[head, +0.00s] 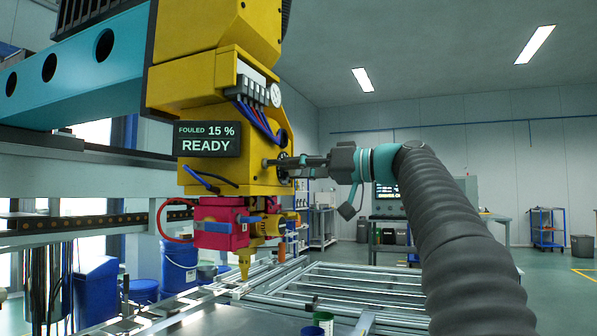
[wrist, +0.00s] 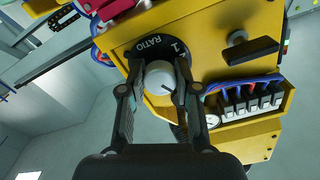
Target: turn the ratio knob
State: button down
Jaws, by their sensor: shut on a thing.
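The ratio knob (wrist: 160,79) is a pale round knob with a dark pointer line, on a black dial marked RATIO and 1 on the yellow dispensing head. My gripper (wrist: 159,68) has one finger on each side of the knob and is shut on it. In the head view my gripper (head: 283,163) reaches the right side of the yellow head (head: 171,79), and the knob is hidden between the fingers. A black display (head: 207,139) on the head reads FOULED 15 % and READY.
A red block (head: 220,222) with a yellow nozzle (head: 244,263) hangs below the head, over a metal frame (head: 340,280). Blue and red hoses and a gauge (head: 275,95) sit near the dial. A blue bucket (head: 179,268) stands behind.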

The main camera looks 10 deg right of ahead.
dwell(0.3)
jog(key=c, duration=1.1)
grip_release()
jog(key=v, duration=1.2)
